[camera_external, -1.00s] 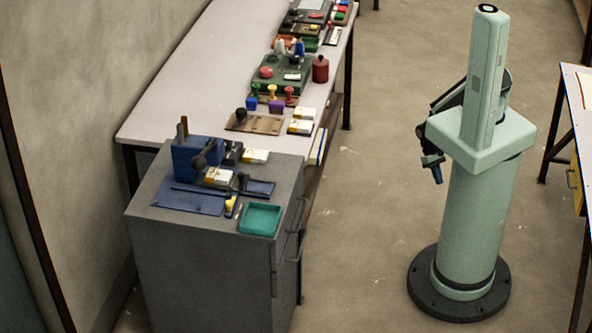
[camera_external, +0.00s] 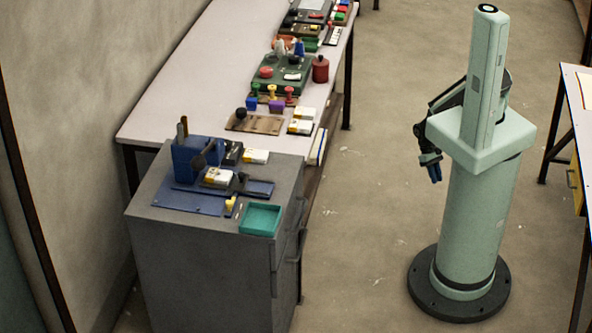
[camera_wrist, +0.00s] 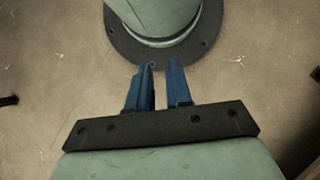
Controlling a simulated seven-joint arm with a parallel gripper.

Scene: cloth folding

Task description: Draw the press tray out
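A blue press (camera_external: 192,160) with a dark lever stands on the grey cabinet at the left. A dark blue flat piece that looks like its tray (camera_external: 260,188) reaches out at the press's foot, with a white and yellow box (camera_external: 218,177) on or over it. How far the tray sits inside the press is hard to tell. My gripper (camera_external: 435,178) hangs beside my green column, far to the right of the press and apart from it. In the wrist view my gripper (camera_wrist: 160,68) shows two blue fingers with an empty gap between them.
The grey cabinet (camera_external: 200,255) also bears a teal open tray (camera_external: 260,219) at its front right and a blue plate (camera_external: 180,205). A long table (camera_external: 180,110) behind holds several stamps and boxes. The floor between cabinet and column is clear.

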